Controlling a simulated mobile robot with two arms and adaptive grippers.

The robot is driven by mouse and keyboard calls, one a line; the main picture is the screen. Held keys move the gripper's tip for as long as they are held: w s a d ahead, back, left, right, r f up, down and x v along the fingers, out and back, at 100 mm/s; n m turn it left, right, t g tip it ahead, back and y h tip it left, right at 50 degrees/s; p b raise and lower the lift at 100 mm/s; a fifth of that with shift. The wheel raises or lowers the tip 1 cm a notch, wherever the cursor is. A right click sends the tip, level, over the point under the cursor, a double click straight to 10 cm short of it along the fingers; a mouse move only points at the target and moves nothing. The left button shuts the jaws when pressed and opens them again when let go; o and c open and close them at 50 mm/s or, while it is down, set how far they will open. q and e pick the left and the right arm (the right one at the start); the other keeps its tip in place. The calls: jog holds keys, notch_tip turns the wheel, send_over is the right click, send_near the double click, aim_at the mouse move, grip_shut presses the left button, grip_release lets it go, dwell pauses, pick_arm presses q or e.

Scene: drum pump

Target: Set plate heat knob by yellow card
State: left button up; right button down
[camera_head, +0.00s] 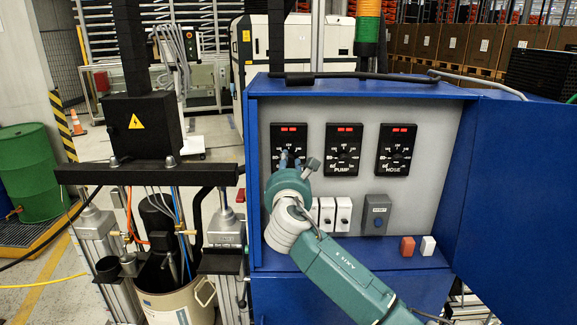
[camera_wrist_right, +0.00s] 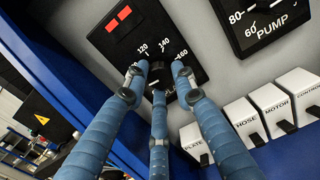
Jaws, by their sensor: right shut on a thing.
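The plate heat dial (camera_head: 291,139) is the left of three black dials in the blue cabinet, with red lights on top. In the right wrist view the dial (camera_wrist_right: 124,33) shows the marks 120, 140 and 160, and its label is partly covered. My right gripper (camera_wrist_right: 158,84) has its blue fingers closed around the dial's black knob (camera_wrist_right: 157,73). The fingers cover much of the knob, and I cannot read its pointer. In the head view the gripper (camera_head: 289,163) is at this dial's lower part. I cannot make out a yellow card. My left gripper is out of view.
The PUMP dial (camera_head: 343,149) and HOSE dial (camera_head: 396,149) are to the right. White switches (camera_wrist_right: 241,117) sit below, close to my fingers. The open blue door (camera_head: 520,190) bounds the right side.

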jog(key=shift+a+f+m+b, duration=0.15)
jog(key=shift+m+b, duration=1.2)
jog(key=shift+m, duration=2.65)
jog(key=shift+d+f+m+b, duration=0.15)
jog(key=shift+m+b, duration=1.15)
jog(key=shift+m, duration=2.7)
jog(key=shift+a, duration=0.1)
jog(key=c, duration=1.7)
grip_release()
jog(key=o, duration=0.3)
jog(key=shift+a+r, duration=0.1)
jog(key=shift+r, duration=0.05)
